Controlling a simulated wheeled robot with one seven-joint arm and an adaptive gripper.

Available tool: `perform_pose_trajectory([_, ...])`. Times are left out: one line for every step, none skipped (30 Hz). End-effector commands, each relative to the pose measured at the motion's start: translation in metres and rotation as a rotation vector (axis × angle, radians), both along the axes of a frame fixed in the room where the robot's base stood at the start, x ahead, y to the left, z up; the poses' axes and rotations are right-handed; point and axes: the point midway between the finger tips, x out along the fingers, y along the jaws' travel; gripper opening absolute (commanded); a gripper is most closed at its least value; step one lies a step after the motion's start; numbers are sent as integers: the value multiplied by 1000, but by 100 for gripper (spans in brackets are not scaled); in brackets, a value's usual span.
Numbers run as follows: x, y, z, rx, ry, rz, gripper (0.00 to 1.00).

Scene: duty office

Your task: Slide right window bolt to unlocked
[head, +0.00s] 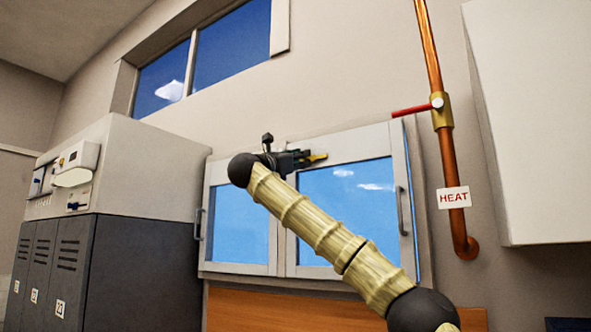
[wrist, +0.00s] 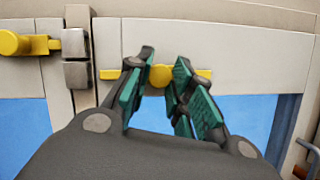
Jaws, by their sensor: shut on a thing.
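The right window bolt is a yellow bar with a round knob (wrist: 162,76), lying across the white frame of the right window (head: 345,208). My gripper (wrist: 165,60) has its green-padded fingers on either side of the knob and is shut on it. In the wrist view the bar's left end sits just right of the lower metal keeper (wrist: 77,75), with a small gap showing. In the head view my gripper (head: 297,158) is at the top of the window frame, and a yellow end of the bolt (head: 318,157) shows beyond it.
The left window bolt (wrist: 22,43), also yellow, points at the upper metal keeper (wrist: 74,42). A grey window handle (head: 402,211) is at the right. A copper pipe (head: 447,130) with a red valve lever (head: 412,110) stands right of the window. Lockers (head: 70,260) are at the left.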

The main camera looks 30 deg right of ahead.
Motion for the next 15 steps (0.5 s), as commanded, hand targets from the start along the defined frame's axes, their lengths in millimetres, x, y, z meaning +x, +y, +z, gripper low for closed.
perform_pose_trajectory([-2, -1, -3, 2, -1, -1, 0])
perform_pose_trajectory([-3, -1, -2, 2, -1, -1, 0])
perform_pose_trajectory([-4, -2, -2, 2, -1, -1, 0])
perform_pose_trajectory([-4, -2, -1, 2, -1, -1, 0])
perform_pose_trajectory([-4, -3, -1, 2, -1, -2, 0])
perform_pose_trajectory([-5, -3, -1, 3, -1, -2, 0])
perform_pose_trajectory([-5, -3, -1, 3, 0, -2, 0])
perform_pose_trajectory([-5, -3, -1, 3, 0, -2, 0])
perform_pose_trajectory([-5, -3, 0, 3, 0, -2, 0])
perform_pose_trajectory([-5, -3, 0, 3, 0, -2, 0])
perform_pose_trajectory([-5, -3, -1, 3, 0, -3, 0])
perform_pose_trajectory([-5, -3, 0, 3, 0, -3, 0])
perform_pose_trajectory([-5, -3, -1, 3, 0, -3, 0])
perform_pose_trajectory([-5, -3, -1, 3, 0, -3, 0])
perform_pose_trajectory([-5, -4, -1, 3, 0, -3, 26])
